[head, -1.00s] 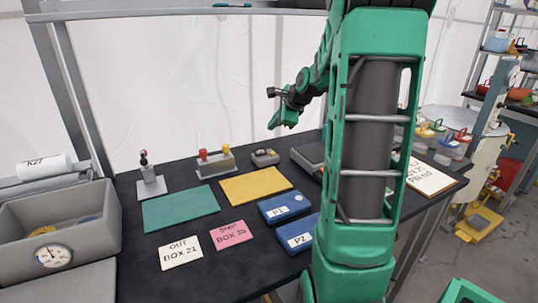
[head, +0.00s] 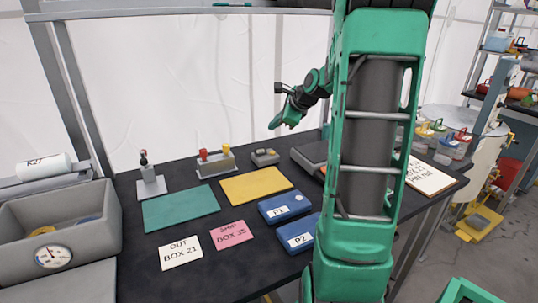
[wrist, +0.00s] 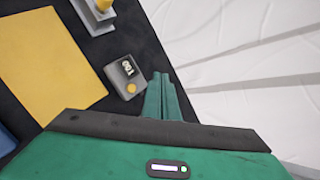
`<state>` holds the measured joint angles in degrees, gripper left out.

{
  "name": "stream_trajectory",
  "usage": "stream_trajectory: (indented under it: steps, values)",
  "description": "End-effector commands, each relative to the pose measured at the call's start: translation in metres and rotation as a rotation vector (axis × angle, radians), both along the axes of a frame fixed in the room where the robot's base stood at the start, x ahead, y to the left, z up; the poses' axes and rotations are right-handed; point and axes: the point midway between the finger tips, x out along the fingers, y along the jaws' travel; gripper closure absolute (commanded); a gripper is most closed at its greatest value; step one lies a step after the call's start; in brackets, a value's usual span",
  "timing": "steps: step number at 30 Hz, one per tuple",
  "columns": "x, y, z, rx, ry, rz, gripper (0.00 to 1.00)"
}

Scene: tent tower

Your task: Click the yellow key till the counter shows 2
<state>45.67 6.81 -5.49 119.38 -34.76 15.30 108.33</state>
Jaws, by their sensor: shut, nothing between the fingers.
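The counter (head: 265,157) is a small grey box at the back of the dark table. In the wrist view the counter (wrist: 118,74) shows a dark display (wrist: 127,68) with small pale digits, tilted and too small to read surely. The round yellow key (wrist: 131,88) is on the same face, below the display. My gripper (head: 273,125) is shut and empty in the air above the counter. In the wrist view its fingertips (wrist: 160,78) are just right of the yellow key, apart from it in the picture. Nothing covers the key.
A grey block with red and yellow knobs (head: 215,167) stands left of the counter. A yellow mat (head: 255,186) lies in front. A dark grey box (head: 308,155) stands to the right. The white tent wall (head: 200,70) is behind.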

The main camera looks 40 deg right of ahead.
Motion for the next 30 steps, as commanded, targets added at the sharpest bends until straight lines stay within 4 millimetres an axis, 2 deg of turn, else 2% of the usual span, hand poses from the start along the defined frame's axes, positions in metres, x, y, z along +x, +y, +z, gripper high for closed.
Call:
stream_trajectory:
  steps: [7, 15, 21, 30]
  values:
    - [-0.001, 0.000, -0.034, 0.003, 0.003, 0.000, 1.00]
    - [-0.001, 0.000, -0.062, 0.002, 0.003, 0.000, 1.00]
    - [-0.001, 0.000, -0.072, 0.000, 0.001, 0.000, 1.00]
    - [-0.001, 0.000, -0.073, 0.000, 0.001, -0.001, 1.00]
